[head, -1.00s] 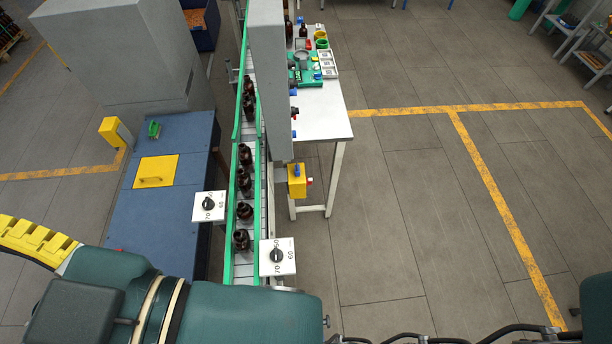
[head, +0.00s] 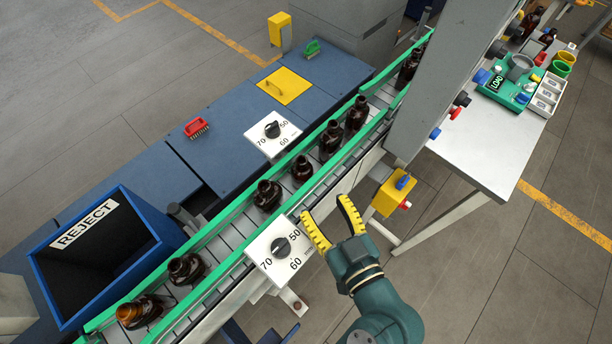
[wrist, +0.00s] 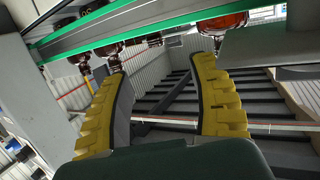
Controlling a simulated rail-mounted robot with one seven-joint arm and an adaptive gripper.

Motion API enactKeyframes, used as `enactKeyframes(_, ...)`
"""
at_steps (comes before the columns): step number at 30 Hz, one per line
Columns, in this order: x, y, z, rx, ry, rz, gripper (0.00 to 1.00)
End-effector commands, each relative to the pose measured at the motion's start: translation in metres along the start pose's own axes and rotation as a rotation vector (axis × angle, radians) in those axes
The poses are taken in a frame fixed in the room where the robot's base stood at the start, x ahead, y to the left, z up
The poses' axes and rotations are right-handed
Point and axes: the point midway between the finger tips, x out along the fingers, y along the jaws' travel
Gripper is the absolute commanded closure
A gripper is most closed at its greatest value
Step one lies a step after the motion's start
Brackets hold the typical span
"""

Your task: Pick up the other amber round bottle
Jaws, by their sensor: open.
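Several dark amber bottles stand in a line on the conveyor between green rails in the head view. They include a near one with a lighter orange top (head: 138,312), one beside the bin (head: 185,268), a middle one (head: 267,195), one just beyond it (head: 302,169) and a far one (head: 408,68). I cannot tell which is the task's other round bottle. My gripper (head: 324,207), with yellow-padded fingers, is open and empty outside the right-hand rail. In the wrist view my gripper (wrist: 162,68) faces the rail, with bottles (wrist: 222,22) partly hidden behind it.
A white dial plate (head: 272,248) stands close left of my gripper; another (head: 272,134) is across the belt. A blue REJECT bin (head: 95,250) is at the left. A grey upright panel (head: 440,80) and yellow box (head: 390,193) stand to the right. A white table (head: 490,150) lies beyond.

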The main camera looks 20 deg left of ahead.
Motion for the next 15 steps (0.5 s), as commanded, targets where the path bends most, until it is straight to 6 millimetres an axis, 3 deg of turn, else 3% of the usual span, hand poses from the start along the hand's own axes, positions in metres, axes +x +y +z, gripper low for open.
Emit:
enactKeyframes(7, 0.061, -0.001, -0.002, 0.000, -0.001, -0.005, 0.40)
enactKeyframes(15, 0.094, 0.003, -0.002, 0.001, -0.001, -0.001, 0.40)
